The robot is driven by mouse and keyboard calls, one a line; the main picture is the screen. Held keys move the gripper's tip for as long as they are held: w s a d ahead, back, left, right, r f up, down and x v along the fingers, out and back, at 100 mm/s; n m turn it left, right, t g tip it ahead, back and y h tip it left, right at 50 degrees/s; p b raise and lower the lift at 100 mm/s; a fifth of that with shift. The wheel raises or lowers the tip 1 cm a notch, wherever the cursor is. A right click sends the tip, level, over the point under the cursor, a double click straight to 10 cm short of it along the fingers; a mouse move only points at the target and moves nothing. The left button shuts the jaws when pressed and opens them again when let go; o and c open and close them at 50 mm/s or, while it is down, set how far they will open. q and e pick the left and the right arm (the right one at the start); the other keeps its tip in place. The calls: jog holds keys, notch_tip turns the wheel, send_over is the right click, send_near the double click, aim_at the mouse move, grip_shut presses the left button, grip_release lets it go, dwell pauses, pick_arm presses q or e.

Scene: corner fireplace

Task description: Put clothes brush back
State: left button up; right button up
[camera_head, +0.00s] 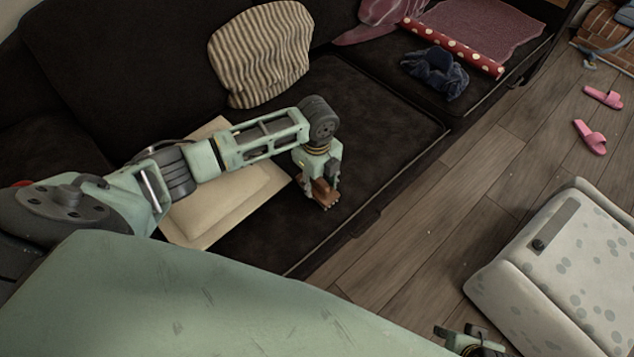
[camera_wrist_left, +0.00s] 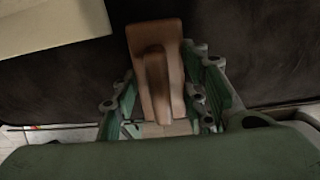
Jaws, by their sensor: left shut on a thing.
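The clothes brush (camera_head: 324,193) is a small brown wooden piece low over the dark sofa seat, near its front edge. My left gripper (camera_head: 320,188) points down and is shut on it. In the left wrist view the brush (camera_wrist_left: 150,50) shows as a wooden block with a raised grip, between the fingers of my left gripper (camera_wrist_left: 165,105). I cannot tell whether the brush touches the seat. My right gripper (camera_head: 478,345) shows only in part at the bottom edge of the head view, and its fingers are not clear.
The dark sofa (camera_head: 370,120) holds a striped cushion (camera_head: 262,55), a cream cushion (camera_head: 225,205), dark blue cloth (camera_head: 437,75) and a red dotted roll (camera_head: 455,48). Pink slippers (camera_head: 590,138) lie on the wood floor (camera_head: 465,190). A spotted pale ottoman (camera_head: 570,270) stands at right.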

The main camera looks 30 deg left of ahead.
pick_arm(q)
jog(key=shift+f, duration=0.1)
jog(key=o, duration=1.1)
jog(key=shift+r, duration=0.5)
notch_tip(320, 180, up, 10)
jog(key=p, duration=0.3)
jog(key=shift+w+r, duration=0.1)
jog(key=shift+r, duration=0.55)
pick_arm(e)
notch_tip(320, 180, down, 10)
jog(key=s, duration=0.2)
jog(key=shift+s+f+g, duration=0.15)
jog(key=shift+s+g, duration=0.05)
jog(key=shift+g, duration=0.1)
